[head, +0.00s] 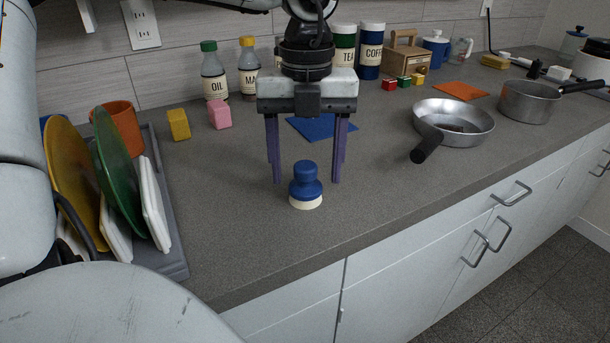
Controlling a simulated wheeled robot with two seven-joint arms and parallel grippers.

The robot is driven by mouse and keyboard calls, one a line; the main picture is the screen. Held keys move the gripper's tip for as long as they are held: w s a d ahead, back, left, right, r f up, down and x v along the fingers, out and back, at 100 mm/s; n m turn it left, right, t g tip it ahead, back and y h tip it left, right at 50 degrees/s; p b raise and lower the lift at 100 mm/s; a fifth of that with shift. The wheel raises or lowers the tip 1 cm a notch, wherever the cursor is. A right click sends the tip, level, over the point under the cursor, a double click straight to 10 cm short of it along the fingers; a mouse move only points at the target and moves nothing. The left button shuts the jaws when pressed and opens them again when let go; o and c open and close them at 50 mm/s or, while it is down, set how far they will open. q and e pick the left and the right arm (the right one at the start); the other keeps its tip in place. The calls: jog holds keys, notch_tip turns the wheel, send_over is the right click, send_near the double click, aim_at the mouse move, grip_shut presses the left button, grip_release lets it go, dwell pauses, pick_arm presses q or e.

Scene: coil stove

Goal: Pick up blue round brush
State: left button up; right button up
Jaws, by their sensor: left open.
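The blue round brush (305,184) stands upright on the grey counter, with a blue knob on top and a cream base. My left gripper (307,182) points down with its two purple fingers apart, one on each side of the brush in the picture. The jaws are open and hold nothing. The fingertips appear near the height of the brush's upper body, and I cannot tell whether they are level with it in depth. My right gripper is not in view.
A dish rack (172,235) with plates stands at the left. Yellow (178,124) and pink (219,114) blocks, bottles and a blue cloth (322,127) lie behind. A pan (455,118) and a pot (528,103) stand right. The counter around the brush is clear; its front edge is close.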

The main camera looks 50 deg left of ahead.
aim_at(306, 165)
pick_arm(q)
jog(key=shift+f, duration=1.4)
jog(key=c, duration=1.2)
jog(key=shift+o, duration=0.2)
notch_tip(306, 165, up, 18)
jog(key=p, duration=0.2)
